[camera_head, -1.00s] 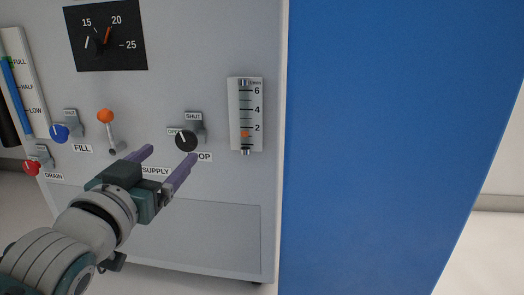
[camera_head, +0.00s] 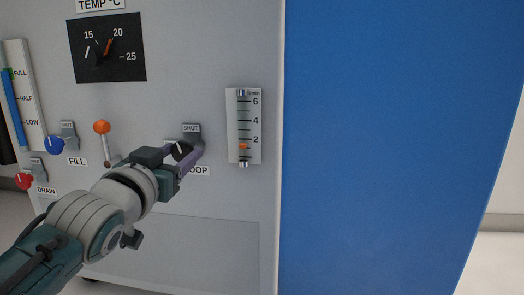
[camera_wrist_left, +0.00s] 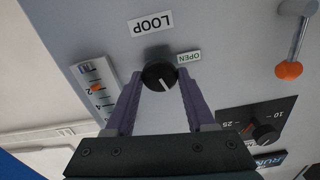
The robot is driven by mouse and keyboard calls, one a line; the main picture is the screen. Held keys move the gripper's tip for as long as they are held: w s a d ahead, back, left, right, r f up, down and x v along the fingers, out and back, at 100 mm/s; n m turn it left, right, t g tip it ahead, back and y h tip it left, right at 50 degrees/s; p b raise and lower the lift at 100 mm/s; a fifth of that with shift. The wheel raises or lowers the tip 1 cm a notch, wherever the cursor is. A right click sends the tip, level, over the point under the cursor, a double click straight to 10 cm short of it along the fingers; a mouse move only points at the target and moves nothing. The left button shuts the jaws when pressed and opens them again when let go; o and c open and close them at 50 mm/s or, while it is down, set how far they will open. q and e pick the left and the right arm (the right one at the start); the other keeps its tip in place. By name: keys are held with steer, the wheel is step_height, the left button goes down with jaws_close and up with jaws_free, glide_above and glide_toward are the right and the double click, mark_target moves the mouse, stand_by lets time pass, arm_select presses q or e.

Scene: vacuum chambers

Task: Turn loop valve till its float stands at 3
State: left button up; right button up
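The loop valve is a black round knob (camera_head: 180,149) with a white pointer line, above the LOOP label. The flow gauge (camera_head: 244,115) right of the valve has an orange float (camera_head: 243,147) a little below the 2 mark. My right gripper is out of view.
An orange-tipped toggle lever (camera_head: 102,128), a blue FILL knob (camera_head: 54,146) and a red DRAIN knob (camera_head: 25,181) are left of the valve. A temperature dial (camera_head: 107,48) is above. A blue panel (camera_head: 390,140) stands on the right.

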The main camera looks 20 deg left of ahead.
arm_select(q)
jaws_close()
steer(key=n+p, duration=0.2)
steer(key=p, duration=0.1)
steer(key=shift+r+n, duration=0.2)
steer(key=shift+n, duration=0.1)
steer(key=shift+f+n, duration=0.2)
steer(key=shift+n, duration=0.3)
steer(key=o, duration=0.5)
jaws_free()
steer(key=shift+s+p, duration=0.25)
steer(key=shift+p, duration=0.05)
steer(key=p+v, duration=0.5)
steer(key=v, duration=0.4)
steer(key=shift+s+d, duration=0.1)
steer(key=shift+s, duration=0.1)
